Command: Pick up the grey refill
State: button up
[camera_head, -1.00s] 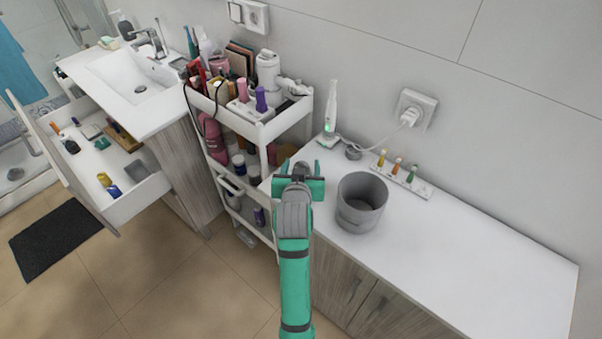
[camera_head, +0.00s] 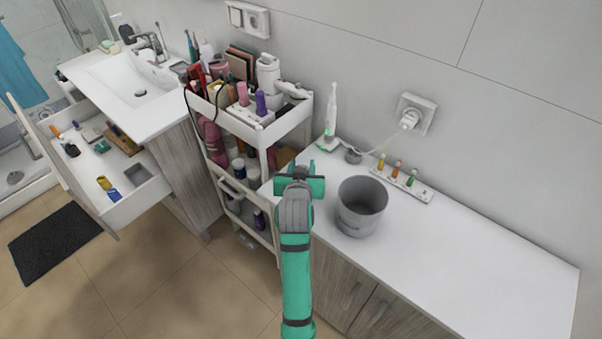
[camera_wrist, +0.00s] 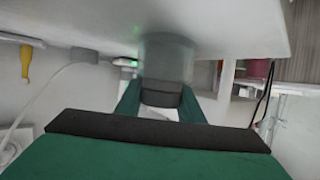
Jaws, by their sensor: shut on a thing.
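In the wrist view, which shows the scene upside down, a grey cylinder, the grey refill (camera_wrist: 167,56), sits between the two green fingers of my gripper (camera_wrist: 160,105). The fingers are shut on its sides. Its base end overlaps the white counter top; I cannot tell whether it touches it. In the head view my gripper (camera_head: 301,166) is over the counter's left end, and my wrist hides the refill.
A grey bin (camera_head: 361,208) stands close to the right of my gripper. A white toothbrush on a charger (camera_head: 330,115) and a small grey round thing (camera_head: 353,155) are behind it. The cart (camera_head: 262,135) is to the left. The counter's right part (camera_head: 490,255) is clear.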

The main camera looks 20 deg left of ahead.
jog(key=shift+r, duration=0.55)
notch_tip(320, 180, up, 2)
jog(key=s+r, duration=0.1)
jog(key=r, duration=0.1)
jog(key=s+r, duration=0.1)
jog(key=s, duration=0.1)
jog(key=s+r, duration=0.1)
jog(key=r, duration=0.1)
jog(key=shift+s+a+r, duration=0.3)
jog(key=shift+s+a, duration=0.05)
jog(key=s+r, duration=0.4)
jog(key=s, duration=0.5)
jog(key=shift+s+a+r, duration=0.15)
